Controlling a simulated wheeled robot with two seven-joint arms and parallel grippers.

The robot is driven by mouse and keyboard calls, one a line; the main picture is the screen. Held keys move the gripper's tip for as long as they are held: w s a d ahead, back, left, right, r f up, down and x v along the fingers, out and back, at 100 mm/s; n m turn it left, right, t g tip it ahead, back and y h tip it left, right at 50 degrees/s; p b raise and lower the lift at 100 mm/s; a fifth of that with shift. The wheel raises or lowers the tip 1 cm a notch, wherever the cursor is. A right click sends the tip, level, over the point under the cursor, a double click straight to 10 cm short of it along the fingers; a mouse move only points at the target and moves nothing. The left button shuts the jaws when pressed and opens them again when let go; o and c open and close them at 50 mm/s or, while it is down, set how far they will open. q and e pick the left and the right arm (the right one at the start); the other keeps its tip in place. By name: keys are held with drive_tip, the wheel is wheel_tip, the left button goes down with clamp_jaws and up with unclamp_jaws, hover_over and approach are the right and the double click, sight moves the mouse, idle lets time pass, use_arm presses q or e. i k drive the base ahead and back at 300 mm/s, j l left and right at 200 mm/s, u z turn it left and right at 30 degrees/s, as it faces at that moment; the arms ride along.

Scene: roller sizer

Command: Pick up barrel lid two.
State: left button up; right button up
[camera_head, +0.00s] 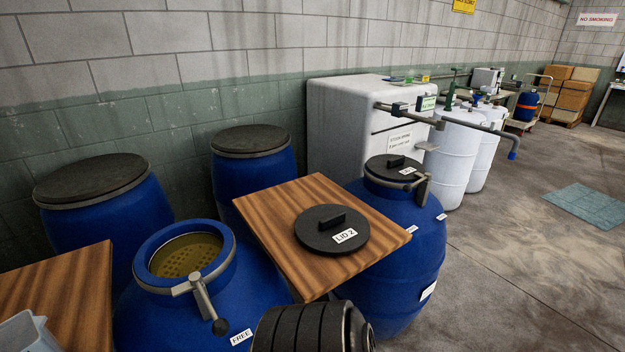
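Barrel lid two (331,229) is a round black lid with a raised black handle block and a white label reading "LID 2". It lies flat, handle up, on a wooden board (274,213) between the blue barrels. An open blue barrel (190,307) labelled "FREE" stands to the left, with a yellowish perforated inside and a metal clamp lever at its rim. No gripper touches the lid. Neither of my grippers shows. A black ribbed part (300,330) at the bottom edge seems to be one of my arm links, below the board.
A closed blue barrel (395,270) with a black lid stands right of the board. Two more lidded blue barrels (253,178) stand behind by the wall. Another wooden surface (75,290) holds a grey container (25,332) at left. Open floor (520,270) lies right.

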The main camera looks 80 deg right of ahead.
sight(331, 229)
drive_tip(key=z, duration=2.75)
drive_tip(key=i+l+z, duration=0.1)
drive_tip(key=l+z, duration=0.15)
drive_tip(key=i+l+z, duration=0.1)
drive_tip(key=l+z, duration=0.15)
drive_tip(key=l, duration=0.2)
drive_tip(key=i+l+z, duration=0.25)
drive_tip(key=k+l, duration=0.1)
